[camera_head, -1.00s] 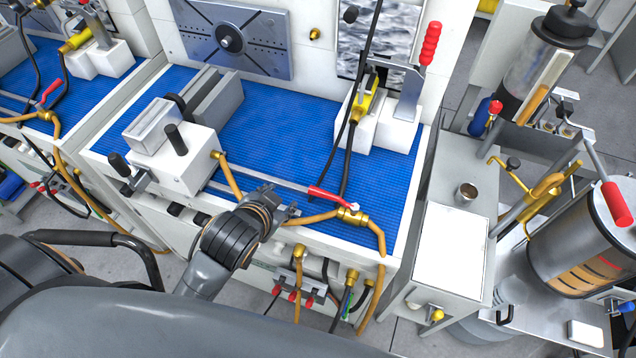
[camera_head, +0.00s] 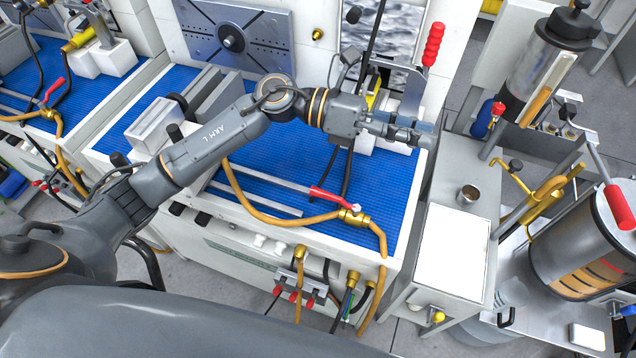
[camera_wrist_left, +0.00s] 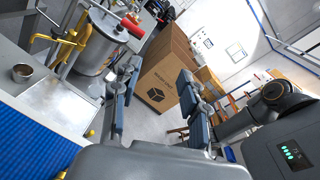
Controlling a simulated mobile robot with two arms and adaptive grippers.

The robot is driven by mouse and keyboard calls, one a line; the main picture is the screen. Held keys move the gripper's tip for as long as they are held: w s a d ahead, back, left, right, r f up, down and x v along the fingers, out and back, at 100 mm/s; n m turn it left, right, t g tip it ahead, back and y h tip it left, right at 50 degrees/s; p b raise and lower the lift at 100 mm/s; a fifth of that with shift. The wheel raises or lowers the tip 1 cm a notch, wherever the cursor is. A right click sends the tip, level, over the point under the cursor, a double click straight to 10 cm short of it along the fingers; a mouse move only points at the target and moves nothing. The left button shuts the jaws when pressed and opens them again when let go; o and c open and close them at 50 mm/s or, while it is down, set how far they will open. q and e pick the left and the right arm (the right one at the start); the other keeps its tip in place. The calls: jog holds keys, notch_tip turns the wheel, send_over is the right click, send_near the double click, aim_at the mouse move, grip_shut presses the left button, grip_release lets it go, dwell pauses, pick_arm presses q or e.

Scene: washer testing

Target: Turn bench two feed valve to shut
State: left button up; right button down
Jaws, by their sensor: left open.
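A brass valve (camera_head: 353,215) with a red lever (camera_head: 328,196) sits at the front edge of the near blue-topped bench (camera_head: 270,170), in line with an orange hose. The lever points left and slightly back, roughly along the hose. A similar red-levered valve (camera_head: 48,113) is on the bench at far left; no label shows which bench is two. My left gripper (camera_head: 430,135) is open and empty, above the bench's right side, behind and right of the near valve. Its spread fingers show in the left wrist view (camera_wrist_left: 158,82), facing away from the valve. My right gripper is not seen.
A red-handled clamp (camera_head: 430,50) stands just behind my left gripper. A side cabinet (camera_head: 450,250) with a metal cup (camera_head: 467,194) is to the right, beside a cylindrical tank (camera_head: 575,245). A cardboard box (camera_wrist_left: 168,80) stands on the floor.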

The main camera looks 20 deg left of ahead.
pick_arm(q)
jog(key=a+f+m+g+y, duration=0.2)
jog(key=a+f+m+y, duration=0.2)
jog(key=a+f+y, duration=0.2)
jog(key=m+y, duration=0.2)
jog(key=y, duration=0.5)
send_near(319, 189)
jog(key=shift+g, duration=0.4)
jog(key=p+x, duration=0.1)
jog(key=x, duration=0.1)
jog(key=p+x, duration=0.2)
jog(key=x, duration=0.1)
jog(key=p+x, duration=0.1)
jog(key=x, duration=0.1)
jog(key=shift+w+d+f, duration=0.2)
jog(key=shift+w+f, duration=0.05)
jog(key=shift+f, duration=0.15)
jog(key=shift+s+d+f+p, duration=0.15)
jog(key=shift+f+p, duration=0.2)
jog(key=shift+f, duration=0.2)
grip_shut()
